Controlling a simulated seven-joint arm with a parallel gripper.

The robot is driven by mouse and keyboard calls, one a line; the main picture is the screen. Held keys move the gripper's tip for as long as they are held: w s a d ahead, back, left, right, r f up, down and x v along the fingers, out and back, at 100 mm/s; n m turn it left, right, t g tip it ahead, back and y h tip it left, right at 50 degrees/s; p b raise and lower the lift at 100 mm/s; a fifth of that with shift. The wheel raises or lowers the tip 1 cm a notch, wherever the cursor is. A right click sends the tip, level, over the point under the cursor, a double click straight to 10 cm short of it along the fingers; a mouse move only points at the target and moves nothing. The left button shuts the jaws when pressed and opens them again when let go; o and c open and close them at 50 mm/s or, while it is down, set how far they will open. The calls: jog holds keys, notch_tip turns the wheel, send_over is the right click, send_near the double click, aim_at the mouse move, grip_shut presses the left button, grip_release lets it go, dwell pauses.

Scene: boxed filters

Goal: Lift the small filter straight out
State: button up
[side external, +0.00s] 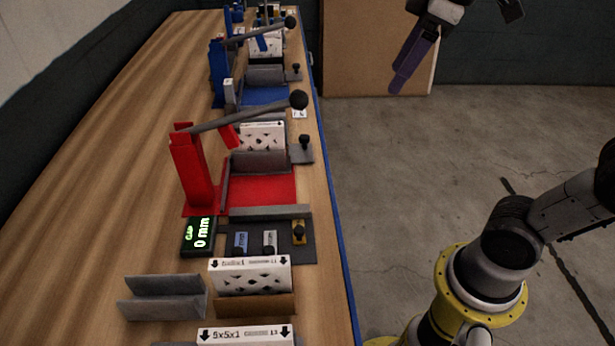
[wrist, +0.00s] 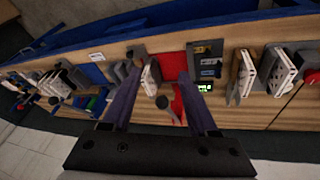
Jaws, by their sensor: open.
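Several white boxed filters stand upright on the bench, and I cannot tell for certain which is the small filter. The front filter marked 5x5x1 (side external: 245,336) is cut off by the picture's bottom edge. Behind it, another filter (side external: 251,275) stands in a brown holder. One filter (side external: 262,137) stands in the red station, and another (side external: 266,43) stands in the blue station. My gripper (side external: 455,52) is raised over the floor, right of the bench. In the wrist view, my gripper (wrist: 160,82) has its purple fingers wide apart with nothing held between them.
The red clamp stand (side external: 191,170) has a long lever with a black knob reaching over its filter. A display (side external: 199,236) reads GAP 0 mm. An empty grey holder (side external: 163,298) stands left of the brown one. The bench's left side is clear wood.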

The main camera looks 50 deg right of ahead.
jog(key=s+f+m+t, duration=0.1)
jog(key=s+f+m, duration=0.1)
jog(key=s+f, duration=0.5)
jog(key=shift+d+f+m, duration=0.2)
jog(key=shift+f+m, duration=0.1)
jog(key=shift+f, duration=0.05)
jog(key=f+m, duration=0.1)
jog(key=f, duration=0.1)
jog(key=s+f+m, duration=0.1)
jog(key=f, duration=0.2)
jog(key=shift+s+f, duration=0.1)
jog(key=shift+s, duration=0.05)
jog(key=shift+w+r+m, duration=0.2)
jog(key=shift+w+m, duration=0.05)
jog(key=shift+m, duration=0.05)
